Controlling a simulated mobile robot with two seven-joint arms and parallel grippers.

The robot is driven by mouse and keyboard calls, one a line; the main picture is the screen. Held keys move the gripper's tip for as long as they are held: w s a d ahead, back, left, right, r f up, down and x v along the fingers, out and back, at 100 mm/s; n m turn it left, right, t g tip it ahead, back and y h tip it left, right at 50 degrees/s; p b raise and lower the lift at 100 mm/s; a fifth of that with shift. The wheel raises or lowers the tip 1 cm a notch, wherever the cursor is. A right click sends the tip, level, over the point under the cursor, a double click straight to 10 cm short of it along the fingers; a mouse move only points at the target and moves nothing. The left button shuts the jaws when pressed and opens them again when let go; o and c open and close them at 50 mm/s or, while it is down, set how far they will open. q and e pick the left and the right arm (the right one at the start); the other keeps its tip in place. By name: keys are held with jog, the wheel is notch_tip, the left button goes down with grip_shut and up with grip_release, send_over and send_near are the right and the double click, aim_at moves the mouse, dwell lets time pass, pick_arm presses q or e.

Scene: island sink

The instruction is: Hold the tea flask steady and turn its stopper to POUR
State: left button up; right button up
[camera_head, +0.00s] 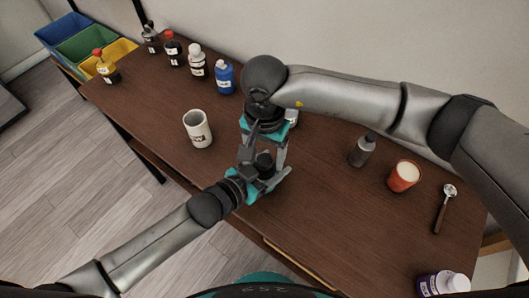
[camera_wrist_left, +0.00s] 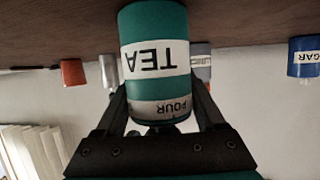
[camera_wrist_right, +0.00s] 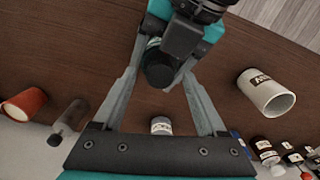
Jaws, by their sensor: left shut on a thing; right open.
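The teal tea flask (camera_wrist_left: 155,40) fills the middle of the left wrist view, with a white TEA label and a grey band reading POUR. My left gripper (camera_head: 268,180) is shut on the flask, one finger on each side. The black stopper (camera_head: 264,160) shows in the head view and in the right wrist view (camera_wrist_right: 158,68). My right gripper (camera_head: 264,158) is open above it; in the right wrist view its fingers stand either side of the stopper. I cannot tell whether they touch it. Most of the flask is hidden in the head view.
A beige mug (camera_head: 198,130) stands left of the grippers. A grey bottle (camera_head: 362,150), an orange cup (camera_head: 403,177) and a spoon (camera_head: 440,210) are to the right. Several bottles, including a blue one (camera_head: 224,77), line the back left. A white-capped bottle (camera_head: 445,284) is front right.

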jog(key=shift+f, duration=0.1)
grip_shut()
dwell(0.6)
